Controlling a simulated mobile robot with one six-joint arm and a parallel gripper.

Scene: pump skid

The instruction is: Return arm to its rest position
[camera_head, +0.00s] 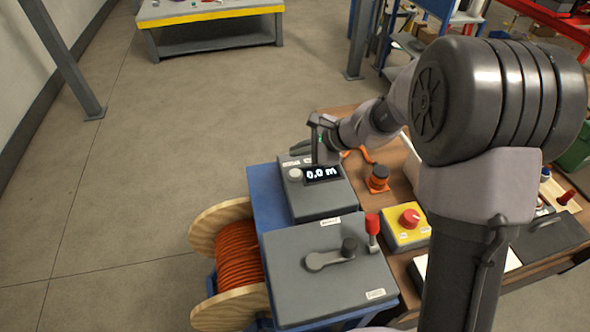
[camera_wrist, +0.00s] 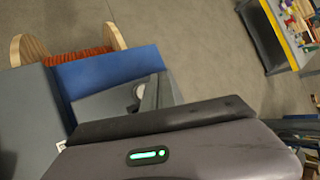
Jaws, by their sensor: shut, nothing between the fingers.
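My arm reaches from the right of the head view over the skid. My gripper (camera_head: 317,157) is shut and empty. It hangs in front of or just above the grey display box (camera_head: 321,200), whose screen reads "0.0 m"; I cannot tell whether it touches. In the wrist view the dark gripper body with a green light fills the bottom, and the shut fingers (camera_wrist: 157,92) point up over the grey box top. Part of the box is hidden by the gripper.
Nearer is a grey crank box (camera_head: 330,285) with a red-topped lever (camera_head: 372,228). A yellow box with a red button (camera_head: 409,218) and an orange-based black knob (camera_head: 378,178) stand right. A cable reel (camera_head: 238,262) is left. Open floor (camera_head: 150,170) lies beyond.

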